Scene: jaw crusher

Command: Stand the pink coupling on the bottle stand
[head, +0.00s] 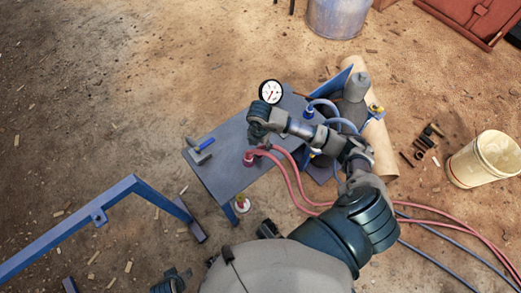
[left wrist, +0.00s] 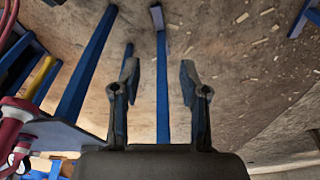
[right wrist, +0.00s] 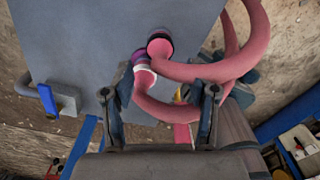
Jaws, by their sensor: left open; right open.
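The pink coupling (head: 249,158) is at the front edge of the grey tabletop (head: 228,165), joined to a pink hose. In the right wrist view, a pink coupling end with a white and purple ring (right wrist: 143,72) shows between and beyond the fingers, close to another dark-ringed pink hose end (right wrist: 159,46). My right gripper (head: 258,122) is open over the table; its fingers (right wrist: 160,92) hold nothing. My left gripper (left wrist: 159,75) is open and empty, low by my body. The blue stand (head: 338,82) beside the grey bottle (head: 356,86) is at the table's right; the arm partly hides this area.
A pressure gauge (head: 271,91) is at the back. Blue hoses (head: 345,123) arc at the right. A blue frame (head: 75,228) fills the lower left. A white bucket (head: 484,159) stands right.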

